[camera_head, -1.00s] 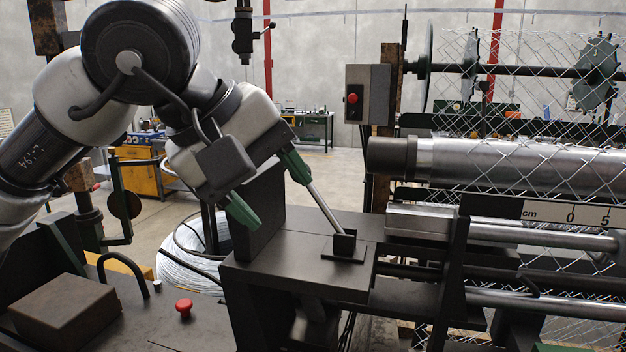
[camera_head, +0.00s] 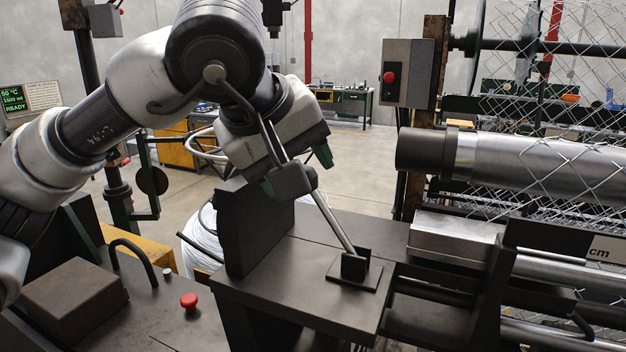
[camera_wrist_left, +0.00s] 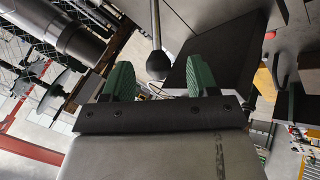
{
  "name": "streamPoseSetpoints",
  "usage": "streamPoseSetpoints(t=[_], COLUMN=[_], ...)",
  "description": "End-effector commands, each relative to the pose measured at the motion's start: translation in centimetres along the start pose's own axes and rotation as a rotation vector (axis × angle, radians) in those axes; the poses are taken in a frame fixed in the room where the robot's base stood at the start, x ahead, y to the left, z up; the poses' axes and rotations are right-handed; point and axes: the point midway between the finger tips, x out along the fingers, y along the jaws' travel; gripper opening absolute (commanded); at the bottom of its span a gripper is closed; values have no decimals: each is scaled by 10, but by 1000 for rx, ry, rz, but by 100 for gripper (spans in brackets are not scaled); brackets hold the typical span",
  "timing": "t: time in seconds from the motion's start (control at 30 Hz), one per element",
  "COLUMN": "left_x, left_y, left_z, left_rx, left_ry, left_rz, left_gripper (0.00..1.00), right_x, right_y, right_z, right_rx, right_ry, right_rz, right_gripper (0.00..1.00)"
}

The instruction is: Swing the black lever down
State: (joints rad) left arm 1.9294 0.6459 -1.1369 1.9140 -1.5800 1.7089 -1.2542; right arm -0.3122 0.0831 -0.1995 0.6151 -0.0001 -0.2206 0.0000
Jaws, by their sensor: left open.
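The lever is a slanted metal rod (camera_head: 333,221) rising up and left from a small black bracket (camera_head: 354,268) on a dark steel table. In the left wrist view its round black knob (camera_wrist_left: 158,65) sits just ahead of the gap between the fingertips, apart from both. In the head view my wrist hides the knob. My left gripper (camera_head: 295,170) is over the lever's upper end. Its green fingers are spread with nothing between them, as the left wrist view (camera_wrist_left: 160,80) shows. My right gripper is out of view.
A dark upright plate (camera_head: 250,228) stands on the table's left, close to my gripper. A large metal roller (camera_head: 500,157) with wire mesh is on the right. A red-button box (camera_head: 407,75) hangs behind. A red knob (camera_head: 189,301) is at front left.

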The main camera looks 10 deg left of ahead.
Motion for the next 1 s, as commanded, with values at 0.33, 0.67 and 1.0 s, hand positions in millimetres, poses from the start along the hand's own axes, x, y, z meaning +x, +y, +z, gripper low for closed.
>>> streamPoseSetpoints(t=[0.33,0.67,1.0], left_x=[49,56,56], left_y=[1,0,0], left_z=[-1,0,0], left_rx=[-1,0,0], left_ry=[-2,-1,-1], left_rz=[-1,1,1], left_gripper=[59,59,13], right_x=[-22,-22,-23], right_y=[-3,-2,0], right_z=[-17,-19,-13], right_rx=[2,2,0], right_ry=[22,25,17], right_rz=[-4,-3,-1], right_gripper=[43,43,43])
